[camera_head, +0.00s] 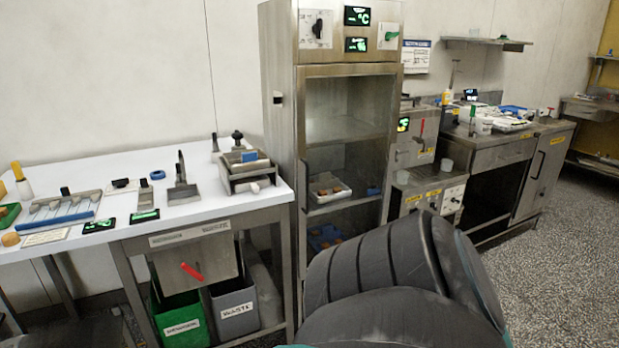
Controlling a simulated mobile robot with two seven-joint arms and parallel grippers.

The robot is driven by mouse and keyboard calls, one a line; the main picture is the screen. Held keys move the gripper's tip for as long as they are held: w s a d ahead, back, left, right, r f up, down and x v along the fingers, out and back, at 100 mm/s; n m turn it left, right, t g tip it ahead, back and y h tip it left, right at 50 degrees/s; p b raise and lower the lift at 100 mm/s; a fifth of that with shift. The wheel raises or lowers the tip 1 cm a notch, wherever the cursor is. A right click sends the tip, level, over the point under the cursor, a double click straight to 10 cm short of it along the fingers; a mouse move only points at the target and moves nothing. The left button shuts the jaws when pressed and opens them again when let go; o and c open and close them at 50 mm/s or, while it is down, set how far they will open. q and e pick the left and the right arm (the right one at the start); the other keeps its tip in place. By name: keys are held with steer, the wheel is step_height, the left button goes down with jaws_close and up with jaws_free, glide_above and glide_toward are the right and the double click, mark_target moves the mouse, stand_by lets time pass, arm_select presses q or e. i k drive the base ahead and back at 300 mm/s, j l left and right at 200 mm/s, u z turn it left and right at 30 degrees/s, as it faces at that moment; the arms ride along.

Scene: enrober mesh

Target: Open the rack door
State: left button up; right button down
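The rack is a tall steel cabinet (281,150) standing at the middle of the view, against the wall. Its front has a metal-framed door (349,70) with a see-through panel, which looks shut. Through it I see shelves, with a white tray of brown pieces (328,188) on one and a blue bin (322,238) lower down. The lower right of the rack front is hidden behind a dark part of my own body. Neither gripper is in view.
A white-topped table (120,180) with tools and trays adjoins the rack's left side. Green (178,318) and grey (235,308) bins stand under it. A control panel (350,28) tops the rack. Steel counters (492,153) stand to the right. Speckled floor (545,270) is open at right.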

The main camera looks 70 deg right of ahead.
mark_target(300, 72)
steer(key=z, duration=2.6)
